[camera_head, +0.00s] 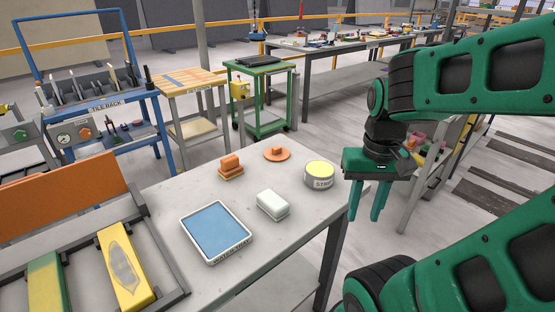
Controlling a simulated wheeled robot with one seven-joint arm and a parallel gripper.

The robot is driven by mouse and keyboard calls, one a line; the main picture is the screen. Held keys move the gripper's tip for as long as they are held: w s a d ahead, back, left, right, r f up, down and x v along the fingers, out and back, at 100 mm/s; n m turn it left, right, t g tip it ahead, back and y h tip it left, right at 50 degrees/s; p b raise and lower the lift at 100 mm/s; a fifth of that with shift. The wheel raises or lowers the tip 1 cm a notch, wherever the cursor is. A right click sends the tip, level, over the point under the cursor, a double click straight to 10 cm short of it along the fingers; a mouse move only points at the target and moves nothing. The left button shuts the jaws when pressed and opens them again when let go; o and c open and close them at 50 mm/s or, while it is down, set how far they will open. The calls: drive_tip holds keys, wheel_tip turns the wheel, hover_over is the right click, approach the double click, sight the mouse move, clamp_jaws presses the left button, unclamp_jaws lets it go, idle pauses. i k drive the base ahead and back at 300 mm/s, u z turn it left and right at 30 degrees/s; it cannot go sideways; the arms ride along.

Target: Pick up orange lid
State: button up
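The orange lid (277,154) is a flat round disc with a small raised knob. It lies on the far part of the pale stone slab table (262,239). My green gripper (367,215) hangs to the right of the slab, fingers pointing down, with a visible gap between the two fingers. Nothing shows between them. The gripper is apart from the lid, to its right and nearer the camera.
A yellow-topped round tub (319,174) stands between the lid and my gripper. A white block (272,205), an orange block on a yellow base (231,167) and a blue water tray (216,232) also sit on the slab. Bare slab surrounds the lid.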

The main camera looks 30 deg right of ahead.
sight(278, 154)
drive_tip(key=u, duration=1.9)
drive_tip(key=k, duration=0.75)
drive_tip(key=z, duration=1.9)
drive_tip(key=i, duration=1)
